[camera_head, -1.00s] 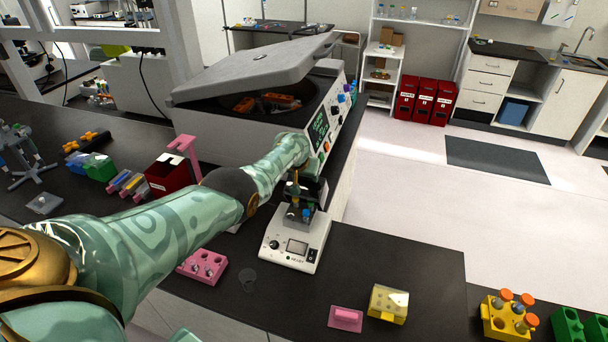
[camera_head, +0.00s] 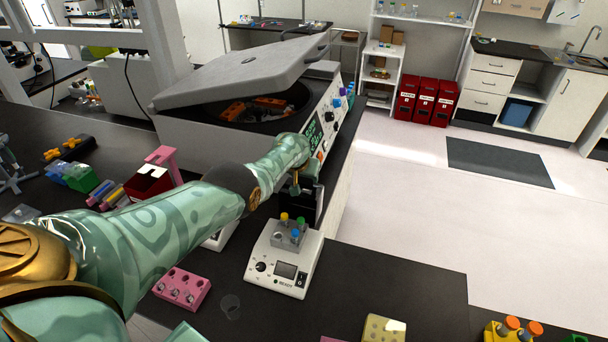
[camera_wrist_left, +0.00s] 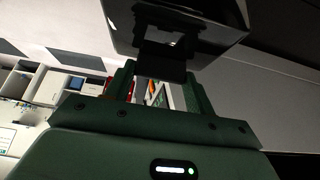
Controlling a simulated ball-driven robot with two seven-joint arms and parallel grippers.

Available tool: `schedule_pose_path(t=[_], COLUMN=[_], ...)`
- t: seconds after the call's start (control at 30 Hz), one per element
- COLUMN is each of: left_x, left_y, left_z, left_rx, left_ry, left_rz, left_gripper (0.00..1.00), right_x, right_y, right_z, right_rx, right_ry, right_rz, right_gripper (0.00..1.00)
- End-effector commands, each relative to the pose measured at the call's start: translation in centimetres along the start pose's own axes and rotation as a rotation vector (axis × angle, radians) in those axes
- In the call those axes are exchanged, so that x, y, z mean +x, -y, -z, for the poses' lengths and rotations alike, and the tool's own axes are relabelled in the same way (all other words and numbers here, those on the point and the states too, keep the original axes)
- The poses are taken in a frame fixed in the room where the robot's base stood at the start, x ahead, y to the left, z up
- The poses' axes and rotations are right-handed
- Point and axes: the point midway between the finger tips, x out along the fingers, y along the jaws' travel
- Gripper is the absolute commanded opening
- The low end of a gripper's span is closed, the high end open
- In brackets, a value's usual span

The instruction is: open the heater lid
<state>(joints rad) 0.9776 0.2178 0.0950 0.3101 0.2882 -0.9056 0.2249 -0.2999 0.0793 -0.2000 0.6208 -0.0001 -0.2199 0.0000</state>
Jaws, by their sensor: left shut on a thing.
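The small white heater (camera_head: 258,252) stands near the bench's right edge in the head view. The black heater lid (camera_head: 313,203) is raised behind the block, steeply tilted. My left gripper (camera_head: 297,187) is at the lid's upper part, largely hidden by its own wrist. In the left wrist view the gripper (camera_wrist_left: 162,84) is shut on the dark lid (camera_wrist_left: 190,22), whose narrow part lies at the fingers. My right gripper is out of view.
A large grey centrifuge (camera_head: 215,140) with a partly raised lid (camera_head: 245,72) stands just behind my left wrist. A pink rack (camera_head: 182,289) lies left of the heater, and a yellow block (camera_head: 384,329) stands at the front. The bench right of the heater is clear.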

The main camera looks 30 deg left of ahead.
Motion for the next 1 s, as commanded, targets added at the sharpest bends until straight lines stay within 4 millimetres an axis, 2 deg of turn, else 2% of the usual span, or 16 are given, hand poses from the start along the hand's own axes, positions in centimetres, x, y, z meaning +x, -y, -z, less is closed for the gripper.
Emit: schedule_pose_path(t=[0.03, 0.63, 0.67, 0.7, 0.73, 1.0], left_x=[-0.26, -0.18, -0.19, -0.16, -0.13, 0.01], left_y=[0.02, 0.08, 0.08, 0.09, 0.08, 0.02], left_z=[0.82, 0.84, 0.84, 0.78, 0.7, 0.3], left_rx=[-0.005, -0.006, -0.005, -0.005, -0.005, -0.003], left_ry=[-0.02, -0.024, -0.023, -0.022, -0.02, -0.011], left_rz=[-0.002, -0.001, -0.001, -0.001, -0.001, -0.001], left_gripper=[0.13, 0.13, 0.63, 0.74, 0.76, 0.76], right_x=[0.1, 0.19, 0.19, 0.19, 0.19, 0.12], right_y=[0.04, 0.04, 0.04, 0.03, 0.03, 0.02], right_z=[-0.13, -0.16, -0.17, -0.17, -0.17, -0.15], right_rx=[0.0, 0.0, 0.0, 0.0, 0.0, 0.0], right_ry=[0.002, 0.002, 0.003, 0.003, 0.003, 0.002], right_rz=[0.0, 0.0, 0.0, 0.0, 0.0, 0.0], right_gripper=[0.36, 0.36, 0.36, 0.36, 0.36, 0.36])
